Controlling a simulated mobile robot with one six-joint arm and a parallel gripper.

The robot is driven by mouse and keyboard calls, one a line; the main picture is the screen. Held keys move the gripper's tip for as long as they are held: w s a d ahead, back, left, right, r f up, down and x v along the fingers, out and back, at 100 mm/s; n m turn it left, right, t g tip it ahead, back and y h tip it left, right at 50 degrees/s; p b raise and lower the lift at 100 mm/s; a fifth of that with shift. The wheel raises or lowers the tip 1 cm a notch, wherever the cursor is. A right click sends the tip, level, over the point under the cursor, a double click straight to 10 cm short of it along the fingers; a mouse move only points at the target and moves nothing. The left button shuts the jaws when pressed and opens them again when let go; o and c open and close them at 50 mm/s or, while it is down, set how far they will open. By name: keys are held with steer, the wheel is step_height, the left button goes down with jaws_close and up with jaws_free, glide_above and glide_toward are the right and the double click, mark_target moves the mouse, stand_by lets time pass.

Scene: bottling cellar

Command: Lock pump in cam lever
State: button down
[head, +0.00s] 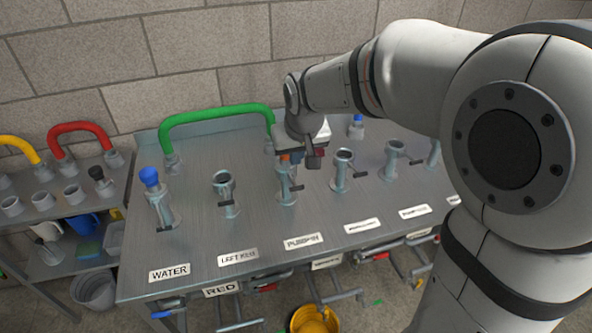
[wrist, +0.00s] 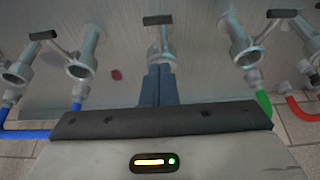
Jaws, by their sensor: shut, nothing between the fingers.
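The pump in port (head: 287,192) is a grey upright fitting on the metal bench, behind the label "PUMP IN" (head: 303,241). Its cam lever (head: 297,188) has a dark grip and sticks out low at its side. In the wrist view the same lever's dark grip (wrist: 158,20) points away from me, beyond the port (wrist: 160,50). My gripper (head: 292,160) is just above the port's top. Its blue fingers (wrist: 159,85) are shut and empty, and they hide part of the port. I cannot tell whether they touch it. A small orange patch beside the fingers is unclear.
A left keg port (head: 224,188) and a blue-capped water port (head: 153,190) stand to the left; further ports (head: 343,168) stand close on the right. A green hose (head: 215,113) arches behind. A shelf rack (head: 75,200) is at left, a yellow bucket (head: 315,318) in front.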

glide_above(296, 185)
steer(key=f, duration=0.4)
steer(key=shift+s+f, duration=0.2)
steer(key=shift+f, duration=0.05)
steer(key=shift+s+f, duration=0.35)
steer(key=shift+f, duration=0.35)
steer(key=shift+d, duration=0.1)
steer(key=shift+d+f+b, duration=0.15)
steer(key=shift+f+b, duration=0.1)
steer(key=shift+b, duration=0.55)
steer(key=shift+s+t, duration=0.15)
steer(key=shift+t, duration=0.15)
